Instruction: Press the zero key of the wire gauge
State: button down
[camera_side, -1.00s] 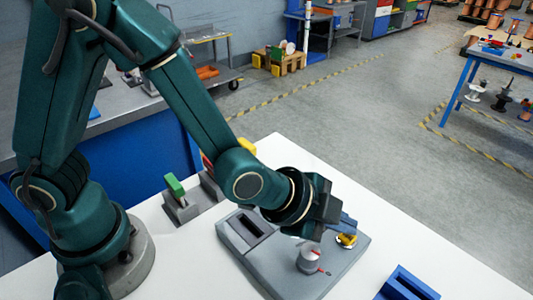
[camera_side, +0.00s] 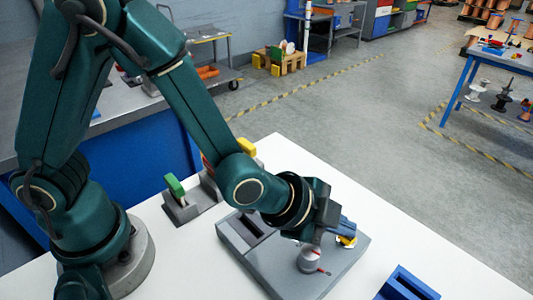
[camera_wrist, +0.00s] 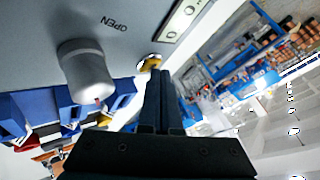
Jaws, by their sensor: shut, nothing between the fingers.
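The grey panel (camera_side: 275,275) lies on the white table under my gripper (camera_side: 346,232). A grey knob with a red mark (camera_side: 311,260) stands on it, and a small yellow part (camera_side: 347,242) is at its right side. In the wrist view my gripper (camera_wrist: 159,72) is shut and empty, its fingertips close to the yellow part (camera_wrist: 151,62). I cannot tell whether they touch. A pale strip with round marks (camera_wrist: 184,20) lies beyond it. I cannot tell which part is the gauge's zero key. The knob (camera_wrist: 84,68) is to the left, near the lettering OPEN.
A blue holder (camera_side: 407,284) stands on the table at the front right. A grey block with a green part (camera_side: 176,187) and a yellow part (camera_side: 246,146) are behind the panel.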

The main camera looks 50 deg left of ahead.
aim_at(339, 237)
dwell(0.5)
jog(key=shift+r, duration=0.7)
jog(key=shift+r, duration=2.55)
jog(key=shift+a, duration=0.1)
jog(key=a+r+n+t, duration=0.3)
jog(key=a+r+n, duration=0.1)
jog(key=a+r, duration=0.75)
jog(key=s+a+f+n+g+y, duration=0.2)
jog(key=s+a+f+n+g, duration=0.1)
jog(key=s, duration=0.4)
jog(key=s+a+f+n+g+y, duration=0.1)
jog(key=s+a+f+n+g, duration=0.1)
jog(key=s+a+n, duration=0.3)
jog(key=s+f+n, duration=0.1)
jog(key=s, duration=0.1)
jog(key=shift+s+f+n+g+y, duration=0.4)
